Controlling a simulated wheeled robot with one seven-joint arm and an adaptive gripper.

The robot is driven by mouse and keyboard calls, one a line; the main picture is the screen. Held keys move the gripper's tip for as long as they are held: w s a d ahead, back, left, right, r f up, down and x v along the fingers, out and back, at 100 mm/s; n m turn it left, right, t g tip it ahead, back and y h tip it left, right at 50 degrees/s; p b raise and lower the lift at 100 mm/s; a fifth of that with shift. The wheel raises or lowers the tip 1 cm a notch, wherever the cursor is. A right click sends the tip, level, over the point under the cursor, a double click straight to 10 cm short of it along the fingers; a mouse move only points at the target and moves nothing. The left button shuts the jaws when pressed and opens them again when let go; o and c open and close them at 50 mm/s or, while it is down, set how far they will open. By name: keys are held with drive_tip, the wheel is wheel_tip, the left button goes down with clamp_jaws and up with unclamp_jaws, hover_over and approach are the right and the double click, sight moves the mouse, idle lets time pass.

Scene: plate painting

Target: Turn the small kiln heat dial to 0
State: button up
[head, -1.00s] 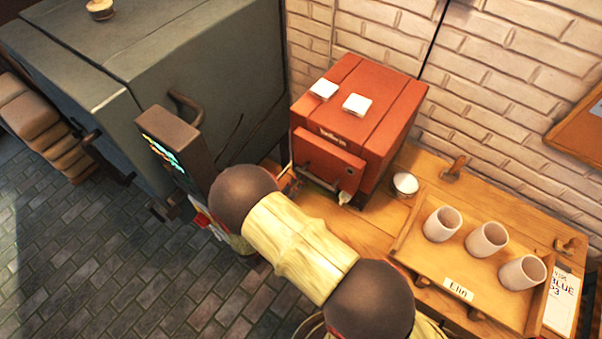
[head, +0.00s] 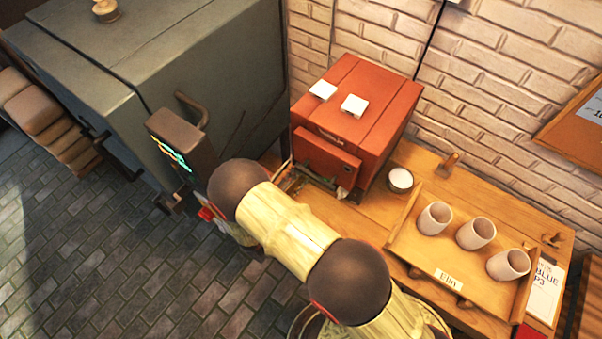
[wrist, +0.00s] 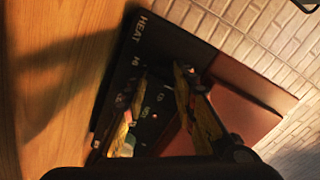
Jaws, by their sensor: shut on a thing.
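The small kiln (head: 375,95) is a red-orange box on the wooden table in the head view, with a darker red front panel (head: 328,160). In the wrist view its dark control panel (wrist: 165,42) carries the words HEAT and HI. My gripper (wrist: 160,85) reaches over this panel, one finger on each side of a dark spot with small coloured marks. The jaws are shut on what seems to be the heat dial, which is too dark to make out. Its setting cannot be read. In the head view my arm hides the gripper.
A large grey kiln (head: 190,60) stands at the left. A small bowl (head: 400,180) and a wooden tray (head: 412,240) with three cups (head: 475,233) are to the right on the table. A brick wall is behind. The tiled floor at lower left is clear.

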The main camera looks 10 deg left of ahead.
drive_tip(key=shift+f+n, duration=0.1)
drive_tip(key=shift+n, duration=0.2)
drive_tip(key=o, duration=1.1)
drive_tip(key=shift+o, duration=0.3)
drive_tip(key=shift+s, duration=0.1)
drive_tip(key=v, duration=1.2)
